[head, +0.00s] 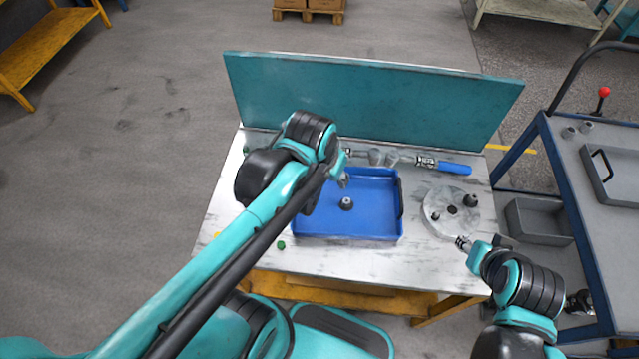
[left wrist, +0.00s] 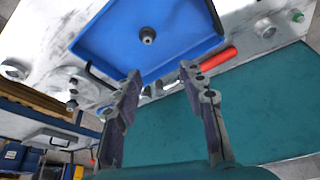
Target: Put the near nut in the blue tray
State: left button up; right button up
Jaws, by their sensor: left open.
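A dark nut (head: 346,203) stands in the blue tray (head: 370,228), on its floor near the middle. The left wrist view also shows this nut (left wrist: 147,36) and the tray (left wrist: 190,18). A second dark nut (head: 470,200) sits on the round grey plate (head: 437,222), right of the tray. My left gripper (head: 343,181) is above the tray's far part. In the left wrist view its fingers (left wrist: 160,76) are apart with nothing held between them. My right gripper (head: 463,243) is at the plate's near edge; its fingers are too small to read.
A teal panel (head: 370,100) stands along the table's back edge. A blue-handled tool (head: 453,168) lies in front of it. A small green piece (head: 281,245) lies by the near left. A red handle (left wrist: 218,59) shows beside the tray in the wrist view. A blue-framed cart (head: 610,165) stands to the right.

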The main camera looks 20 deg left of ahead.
pick_arm(q)
jog(key=shift+s+a+r+n+t, duration=0.15)
jog(key=shift+s+a+t, duration=0.1)
jog(key=shift+s+t, duration=0.35)
jog(key=shift+s+a+n+t, duration=0.1)
jog(key=shift+s+a+t, duration=0.25)
jog(key=shift+s, duration=0.35)
jog(key=shift+s+a+r+n+t, duration=0.1)
jog(key=shift+s+a+n+t, duration=0.1)
jog(key=shift+s+t, duration=0.4)
